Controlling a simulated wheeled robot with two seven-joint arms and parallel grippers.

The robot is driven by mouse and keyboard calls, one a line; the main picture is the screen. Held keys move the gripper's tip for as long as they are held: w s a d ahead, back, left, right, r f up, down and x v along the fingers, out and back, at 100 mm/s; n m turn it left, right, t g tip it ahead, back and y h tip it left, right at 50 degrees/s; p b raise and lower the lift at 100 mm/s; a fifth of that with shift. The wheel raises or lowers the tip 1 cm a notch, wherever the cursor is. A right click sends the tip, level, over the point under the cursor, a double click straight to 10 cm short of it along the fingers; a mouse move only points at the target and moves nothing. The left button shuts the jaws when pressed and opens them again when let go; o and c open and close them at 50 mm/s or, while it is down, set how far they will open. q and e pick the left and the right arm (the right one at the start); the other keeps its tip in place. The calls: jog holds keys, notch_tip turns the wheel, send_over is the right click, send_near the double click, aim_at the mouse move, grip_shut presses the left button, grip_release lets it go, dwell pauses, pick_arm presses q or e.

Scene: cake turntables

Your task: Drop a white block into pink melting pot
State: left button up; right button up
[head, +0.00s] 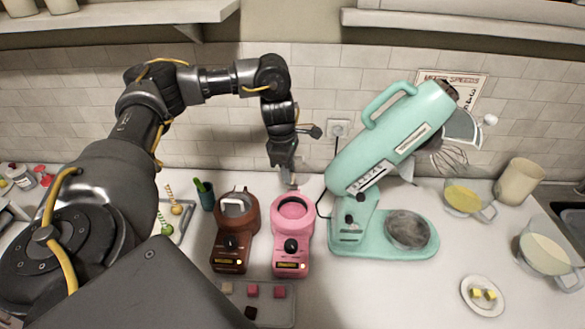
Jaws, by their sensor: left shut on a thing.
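The pink melting pot (277,222) stands on the counter in the middle, its round bowl open at the top. My left gripper (291,183) points down just above and behind the pot's bowl. It is shut on a small white block, which is mostly hidden between the fingers and hard to make out. My right gripper is out of view.
A brown melting pot (229,247) stands close left of the pink one. A teal stand mixer (385,145) rises close on the right. A dark green cup (207,200) stands behind left. A plate with yellow pieces (470,302) is far right. The counter between plate and tray is clear.

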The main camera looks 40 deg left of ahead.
pick_arm(q)
notch_tip(320, 180, down, 6)
jog(key=w+b, duration=0.1)
jog(key=b, duration=0.4)
jog(key=shift+w, duration=0.3)
jog(key=o, duration=0.5)
jog(key=shift+w, duration=0.15)
jog(key=shift+o, duration=2.6)
notch_tip(320, 180, up, 11)
jog(key=a, duration=0.1)
jog(key=shift+s+f, duration=0.15)
jog(key=shift+s, duration=0.25)
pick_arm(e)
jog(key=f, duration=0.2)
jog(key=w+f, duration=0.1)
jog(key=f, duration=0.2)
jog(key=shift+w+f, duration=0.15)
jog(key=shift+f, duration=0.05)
